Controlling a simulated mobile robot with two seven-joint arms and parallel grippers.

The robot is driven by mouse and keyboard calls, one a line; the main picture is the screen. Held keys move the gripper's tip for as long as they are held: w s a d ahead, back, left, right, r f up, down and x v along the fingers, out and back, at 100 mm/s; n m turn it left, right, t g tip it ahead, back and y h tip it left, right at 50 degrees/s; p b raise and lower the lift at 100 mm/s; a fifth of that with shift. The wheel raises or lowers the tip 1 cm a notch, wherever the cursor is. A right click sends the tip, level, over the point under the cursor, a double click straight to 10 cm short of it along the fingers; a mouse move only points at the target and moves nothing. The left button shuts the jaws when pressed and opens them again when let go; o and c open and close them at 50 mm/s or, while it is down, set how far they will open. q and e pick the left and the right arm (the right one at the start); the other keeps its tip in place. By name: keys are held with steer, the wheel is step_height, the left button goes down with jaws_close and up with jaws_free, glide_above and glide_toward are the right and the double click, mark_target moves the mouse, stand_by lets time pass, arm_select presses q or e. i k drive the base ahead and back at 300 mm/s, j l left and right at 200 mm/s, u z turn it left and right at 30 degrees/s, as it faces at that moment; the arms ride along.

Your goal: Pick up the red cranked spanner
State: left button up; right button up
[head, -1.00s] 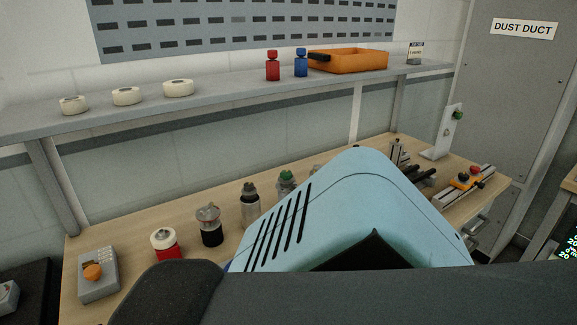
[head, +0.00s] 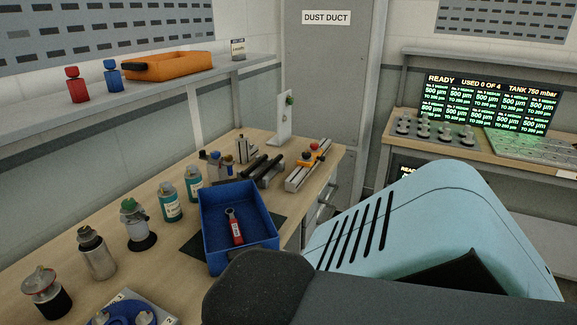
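A red cranked spanner (head: 236,230) lies inside a blue tray (head: 211,245) on the wooden workbench. Its red handle points toward me and its grey ring end points away. A large light-blue arm shell and a dark link of mine fill the lower right of the head view. Neither gripper shows in the head view.
Several bottles and jars stand left of the tray, including a teal-labelled bottle (head: 170,203). Black bars (head: 266,169) and a rail fixture (head: 306,166) lie behind it. A shelf (head: 60,105) with an orange tray (head: 168,66) runs above. A second bench (head: 475,150) stands right.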

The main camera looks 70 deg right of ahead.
mark_target(237, 236)
steer(key=z, duration=1.7)
steer(key=k+l, duration=0.1)
steer(key=l, duration=0.85)
